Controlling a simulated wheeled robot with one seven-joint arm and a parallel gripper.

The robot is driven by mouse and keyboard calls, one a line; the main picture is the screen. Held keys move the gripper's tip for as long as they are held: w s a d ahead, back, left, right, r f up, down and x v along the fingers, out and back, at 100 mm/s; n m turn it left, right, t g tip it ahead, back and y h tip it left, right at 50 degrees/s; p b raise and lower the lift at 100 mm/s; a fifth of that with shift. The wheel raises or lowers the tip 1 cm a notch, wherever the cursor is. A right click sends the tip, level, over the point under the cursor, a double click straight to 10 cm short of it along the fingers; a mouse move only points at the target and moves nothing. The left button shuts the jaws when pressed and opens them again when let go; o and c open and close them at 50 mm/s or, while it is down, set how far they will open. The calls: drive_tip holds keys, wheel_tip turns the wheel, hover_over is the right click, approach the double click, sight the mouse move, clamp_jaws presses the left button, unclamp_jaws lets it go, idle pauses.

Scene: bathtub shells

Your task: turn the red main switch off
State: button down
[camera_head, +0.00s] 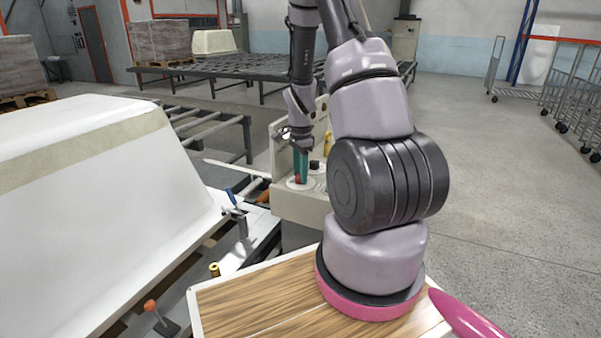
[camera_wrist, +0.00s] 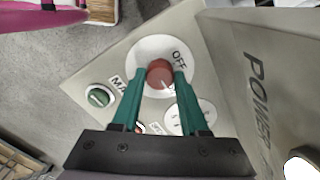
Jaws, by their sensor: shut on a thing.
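The red main switch (camera_wrist: 160,74) is a round red knob on a white disc on a beige panel. The word OFF and part of a MAIN label show beside it, and a small white mark shows on the knob's lower edge. My gripper (camera_wrist: 159,76) has its two green fingers on either side of the knob, shut on it. In the head view my gripper (camera_head: 301,172) points down onto the control box (camera_head: 300,205), and a bit of the red switch (camera_head: 298,180) shows at its fingertips.
A green round knob (camera_wrist: 98,96) sits left of the switch, and a white socket-like disc (camera_wrist: 190,117) lies below right. An upright panel marked POWER (camera_wrist: 255,80) stands close on the right. A large white tub shell (camera_head: 100,190) fills the left of the head view.

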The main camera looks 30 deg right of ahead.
drive_tip(key=n, duration=0.4)
drive_tip(key=shift+n, duration=0.3)
drive_tip(key=n, duration=0.4)
drive_tip(key=shift+n, duration=0.3)
drive_tip(key=n, duration=0.4)
drive_tip(key=shift+n, duration=2)
drive_tip(key=shift+c, duration=2.1)
unclamp_jaws()
drive_tip(key=shift+r, duration=0.15)
